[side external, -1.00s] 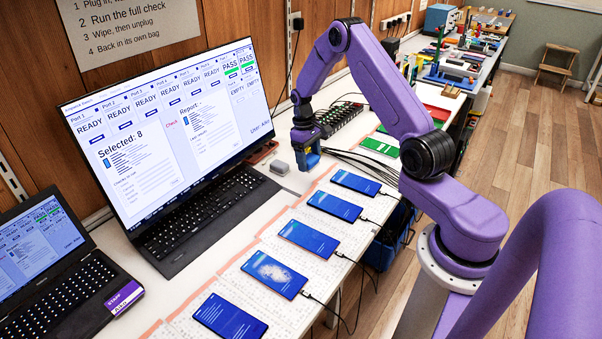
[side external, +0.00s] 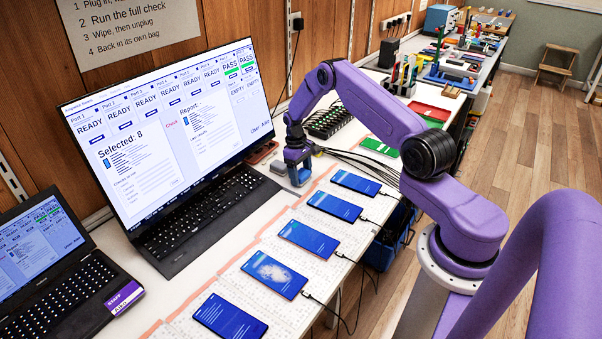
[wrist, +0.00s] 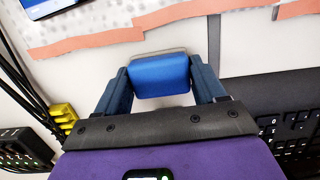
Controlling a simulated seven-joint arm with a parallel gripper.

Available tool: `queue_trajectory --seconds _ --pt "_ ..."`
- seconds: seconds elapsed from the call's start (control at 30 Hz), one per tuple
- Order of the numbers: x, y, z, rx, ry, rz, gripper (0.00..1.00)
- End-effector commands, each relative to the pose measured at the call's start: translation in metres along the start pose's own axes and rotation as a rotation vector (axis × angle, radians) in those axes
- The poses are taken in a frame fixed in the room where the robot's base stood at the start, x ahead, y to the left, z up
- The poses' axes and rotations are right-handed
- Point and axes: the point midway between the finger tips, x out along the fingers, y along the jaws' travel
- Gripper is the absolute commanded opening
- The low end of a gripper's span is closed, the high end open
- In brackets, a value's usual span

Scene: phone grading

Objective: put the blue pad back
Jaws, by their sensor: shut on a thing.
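The blue pad (wrist: 160,76) is a small rounded block between the two fingers of my gripper (wrist: 162,88) in the wrist view. My gripper is shut on it. A thin grey-beige edge shows behind the pad's far side; I cannot tell if it belongs to the pad or to something under it. In the side view my gripper (side external: 299,176) is low over the white bench, right beside a small grey block (side external: 279,168). The pad is mostly hidden by the fingers there, and I cannot tell whether it touches anything.
A keyboard (side external: 205,215) and large monitor (side external: 175,130) stand left of my gripper. Several phones (side external: 310,238) lie on paper strips with pink edges in front. Black cables and a port hub (side external: 331,122) are behind. A yellow connector (wrist: 62,112) shows in the wrist view.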

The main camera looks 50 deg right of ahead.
Motion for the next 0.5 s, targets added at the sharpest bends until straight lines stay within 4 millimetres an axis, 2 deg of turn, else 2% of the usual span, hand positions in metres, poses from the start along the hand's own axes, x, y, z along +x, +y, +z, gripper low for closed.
queue_trajectory --seconds 0.3,0.33,0.4,0.5 --pt "0.0026 0.0001 -0.0003 0.000 0.000 0.000 0.41" --pt "0.0025 0.0002 -0.0003 0.000 0.000 0.000 0.76" --pt "0.0022 0.0002 -0.0003 0.000 0.000 0.000 0.95" --pt "0.0022 0.0001 -0.0003 0.000 0.000 0.000 0.95"
